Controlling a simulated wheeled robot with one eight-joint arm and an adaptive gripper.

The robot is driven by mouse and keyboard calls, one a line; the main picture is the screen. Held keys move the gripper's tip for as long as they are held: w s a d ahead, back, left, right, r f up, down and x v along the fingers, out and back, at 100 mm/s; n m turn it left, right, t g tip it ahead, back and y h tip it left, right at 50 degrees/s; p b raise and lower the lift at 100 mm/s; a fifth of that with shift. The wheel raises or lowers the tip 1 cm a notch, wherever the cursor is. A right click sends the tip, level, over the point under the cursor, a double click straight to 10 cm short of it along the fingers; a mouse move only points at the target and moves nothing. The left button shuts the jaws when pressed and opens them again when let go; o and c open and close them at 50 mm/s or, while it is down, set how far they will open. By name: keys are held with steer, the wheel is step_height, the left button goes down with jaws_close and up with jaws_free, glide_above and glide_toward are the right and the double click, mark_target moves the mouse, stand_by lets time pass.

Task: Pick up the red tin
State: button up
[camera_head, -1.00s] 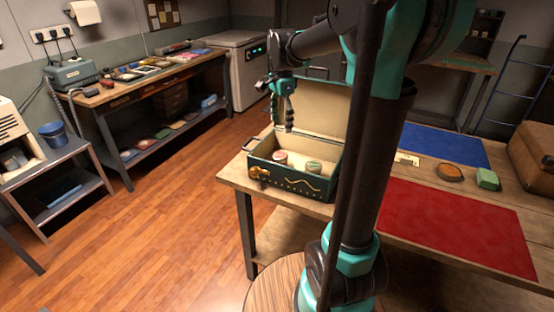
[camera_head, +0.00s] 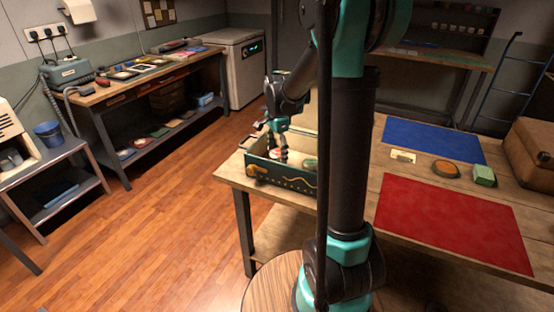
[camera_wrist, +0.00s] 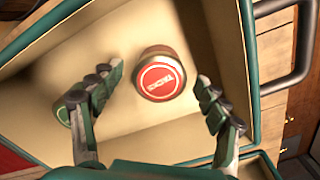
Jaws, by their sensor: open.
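The red tin (camera_wrist: 160,78) is round, with a red lid and white lettering, and sits inside an open green case (camera_head: 280,178) with a cream lining. In the wrist view it lies between the spread fingers of my gripper (camera_wrist: 158,84), with gaps on both sides. My gripper (camera_head: 278,150) is open and empty, reaching down into the case in the head view. There the red tin is partly hidden by the fingers.
A second, greenish tin (camera_head: 309,163) is in the case; my left finger partly covers it in the wrist view (camera_wrist: 63,115). The case walls rise around both. A red mat (camera_head: 455,220), blue mat (camera_head: 430,138) and green block (camera_head: 483,175) lie right on the table.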

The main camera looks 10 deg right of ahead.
steer(key=shift+f, duration=0.6)
steer(key=c, duration=1.3)
steer(key=shift+r, duration=0.1)
